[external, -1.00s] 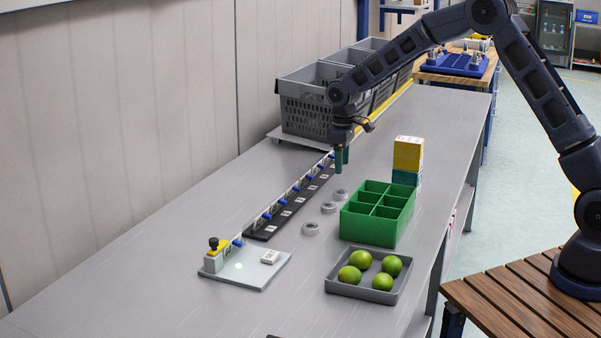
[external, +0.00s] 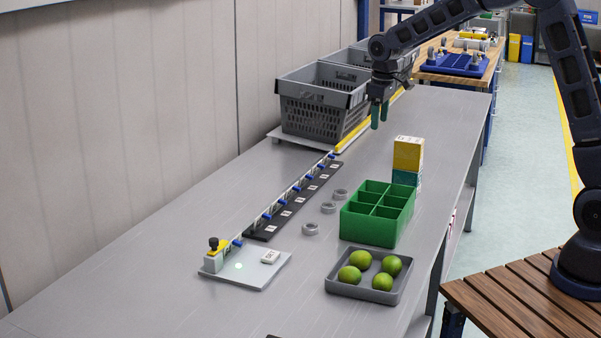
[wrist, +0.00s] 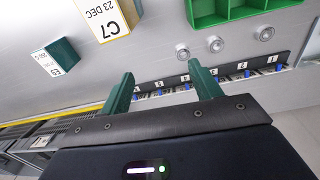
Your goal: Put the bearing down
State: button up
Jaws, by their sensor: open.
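Three grey ring-shaped bearings stand in a row on the grey bench: a far one (external: 341,195), a middle one (external: 328,207) and a near one (external: 310,229). They lie between the black numbered strip (external: 292,203) and the green divided box (external: 372,232). In the wrist view the bearings (wrist: 215,44) show at the upper right, beyond the fingers. My gripper (external: 380,116) is open and empty, its green fingers raised above the bench near the grey crates. The open fingers (wrist: 160,82) also show in the wrist view, with nothing between them.
Grey crates (external: 315,118) stand against the wall. A grey tray (external: 352,289) of several limes and a light plate with a clamp (external: 262,277) are nearer. The left bench is clear.

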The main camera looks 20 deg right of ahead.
jog(key=s+d+r+m+t, duration=0.1)
jog(key=s+d+r+m, duration=0.1)
jog(key=s+d+r, duration=0.55)
jog(key=s+d+r+m+t, duration=0.15)
jog(key=s+d+r, duration=0.35)
jog(key=s+d, duration=0.55)
jog(key=s+d+m, duration=0.1)
jog(key=s+d, duration=0.2)
jog(key=s, duration=0.4)
jog(key=s+d+f+m+t, duration=0.1)
jog(key=s+d+m, duration=0.1)
jog(key=s+d, duration=0.2)
jog(key=s+d+f+m, duration=0.1)
jog(key=s+d, duration=0.2)
jog(key=s, duration=0.7)
jog(key=shift+d+m, duration=0.3)
jog(key=shift+m, duration=0.05)
jog(key=shift+s, duration=0.1)
